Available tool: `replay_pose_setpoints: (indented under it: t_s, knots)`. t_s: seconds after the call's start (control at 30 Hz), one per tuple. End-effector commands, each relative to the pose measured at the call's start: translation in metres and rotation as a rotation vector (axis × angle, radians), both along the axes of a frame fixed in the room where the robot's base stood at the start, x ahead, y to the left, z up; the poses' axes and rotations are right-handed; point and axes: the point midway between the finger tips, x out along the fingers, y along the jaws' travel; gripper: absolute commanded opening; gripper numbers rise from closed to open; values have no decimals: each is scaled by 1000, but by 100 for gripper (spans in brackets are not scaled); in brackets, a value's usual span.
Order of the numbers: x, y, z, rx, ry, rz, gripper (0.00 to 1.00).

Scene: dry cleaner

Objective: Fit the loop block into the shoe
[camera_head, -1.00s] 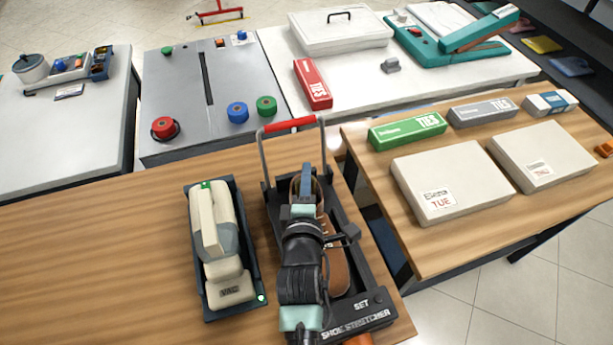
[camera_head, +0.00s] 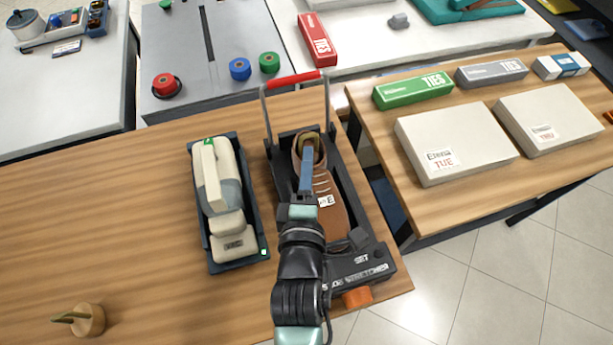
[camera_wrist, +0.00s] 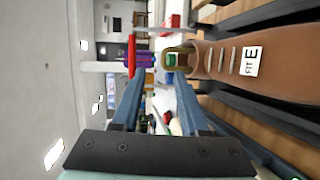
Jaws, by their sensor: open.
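The brown laced shoe (camera_head: 329,205), with a white FIT E label, lies in the dark shoe stretcher (camera_head: 372,268), its opening toward the red handle. My gripper (camera_head: 307,152) is above the shoe near its opening. In the wrist view the blue fingers (camera_wrist: 160,74) are apart with nothing seen between them, and the shoe (camera_wrist: 225,58) is at upper right. A small round wooden block (camera_head: 91,319) with an olive strap-like piece lies at the table's lower left, away from my gripper; it may be the loop block. The shoe's inside is mostly hidden.
A cream device in a dark tray (camera_head: 240,263) stands left of the stretcher. The stretcher's red handle (camera_head: 293,79) rises behind the shoe. An orange knob (camera_head: 357,298) is at its front. Boxes stand on the right table. The wooden table's left part is largely clear.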

Motion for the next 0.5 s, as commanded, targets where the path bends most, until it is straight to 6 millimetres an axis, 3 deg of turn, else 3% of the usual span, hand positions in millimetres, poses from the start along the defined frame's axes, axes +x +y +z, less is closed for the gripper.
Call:
replay_pose_setpoints:
  t_s: [0.2,0.5]
  knots:
    - [-23,1,3,0,1,1,44]
    - [-27,1,6,0,0,1,44]
